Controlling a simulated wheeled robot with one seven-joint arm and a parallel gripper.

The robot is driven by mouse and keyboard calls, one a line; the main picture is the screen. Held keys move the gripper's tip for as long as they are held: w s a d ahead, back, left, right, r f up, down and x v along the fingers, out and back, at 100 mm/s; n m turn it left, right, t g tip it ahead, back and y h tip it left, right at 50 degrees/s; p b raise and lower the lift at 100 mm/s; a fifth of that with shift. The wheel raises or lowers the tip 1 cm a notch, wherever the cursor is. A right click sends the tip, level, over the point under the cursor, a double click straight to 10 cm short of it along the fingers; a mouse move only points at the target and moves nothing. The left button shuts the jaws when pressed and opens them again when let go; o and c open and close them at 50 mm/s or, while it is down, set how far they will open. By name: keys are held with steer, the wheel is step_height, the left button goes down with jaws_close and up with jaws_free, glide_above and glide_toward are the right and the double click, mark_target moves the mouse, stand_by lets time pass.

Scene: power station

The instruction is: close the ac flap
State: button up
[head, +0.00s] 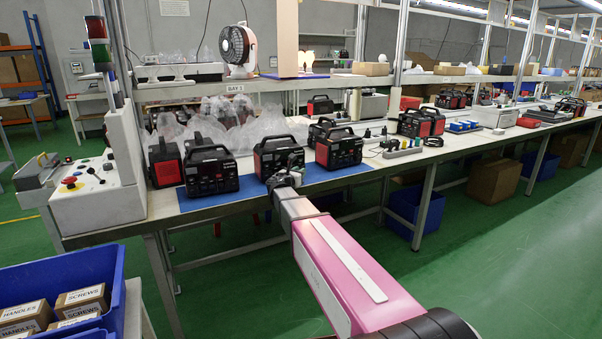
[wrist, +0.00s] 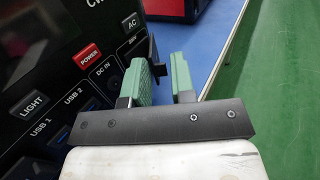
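A black and red power station (head: 268,155) stands on the blue mat, with my gripper (head: 292,160) in front of its right side. In the wrist view its dark front panel (wrist: 70,65) fills the left. A small dark flap (wrist: 153,50) sticks out from the panel's right part, below the AC label (wrist: 131,22). My gripper (wrist: 164,80) has two green fingers with a gap between them and nothing clearly held. The left finger is close to the panel and overlaps the flap's lower part. I cannot tell whether they touch. The flap is not distinguishable in the head view.
Another power station (head: 338,148) stands close on the right and one (head: 210,170) on the left. The blue mat (head: 325,173) lies on a long workbench. A white control box (head: 97,195) stands at the bench's left end. Green floor is open in front.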

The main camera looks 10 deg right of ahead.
steer(key=shift+w+d, duration=0.45)
steer(key=shift+w, duration=0.1)
jaws_close()
steer(key=shift+w+a+m+g+h, duration=0.25)
steer(key=shift+m+g+h, duration=0.25)
steer(key=shift+h, duration=0.1)
steer(key=shift+g, duration=0.3)
steer(key=shift+s, duration=0.1)
jaws_free()
